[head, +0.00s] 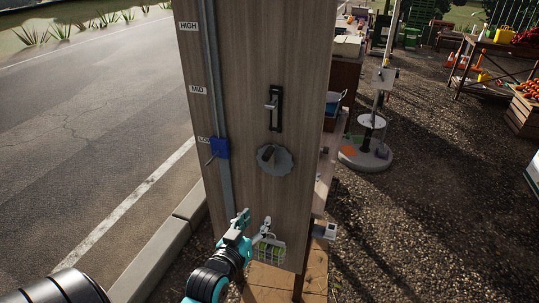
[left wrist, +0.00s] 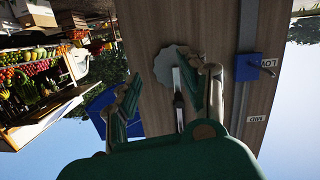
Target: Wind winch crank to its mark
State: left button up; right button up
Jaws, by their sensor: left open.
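A tall wooden panel (head: 275,60) carries a grey scalloped disc (head: 282,164) with a dark handle, which looks like the winch crank. I cannot make out its mark. My left gripper (head: 254,222) is open and empty, below the disc in the head view and apart from it. In the left wrist view, which is upside down, the disc (left wrist: 170,62) shows beyond and between the spread fingers (left wrist: 166,95). A blue block (head: 219,147) with a small lever sits on a vertical rail at the LOW label. My right gripper is not in view.
A dark slotted plate with a lever (head: 274,107) is above the disc. A small wire basket with green contents (head: 270,250) hangs low on the panel, close by my left gripper. A road lies left; gravel, a post on a round base (head: 365,155) and fruit stands lie right.

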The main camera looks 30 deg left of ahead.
pick_arm(q)
jog(key=t+y, duration=0.1)
jog(key=t, duration=0.1)
send_near(265, 159)
jog(key=v, duration=0.5)
jog(key=shift+n, duration=0.3)
jog(key=p+x, duration=0.4)
jog(key=x, duration=1.2)
jog(key=shift+w+a, duration=0.1)
jog(key=shift+w, duration=0.1)
jog(key=shift+w+a, duration=0.1)
jog(key=shift+w, duration=0.4)
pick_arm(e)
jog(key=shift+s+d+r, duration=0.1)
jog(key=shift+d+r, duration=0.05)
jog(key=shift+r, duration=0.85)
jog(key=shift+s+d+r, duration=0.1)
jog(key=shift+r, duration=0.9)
pick_arm(q)
grip_shut()
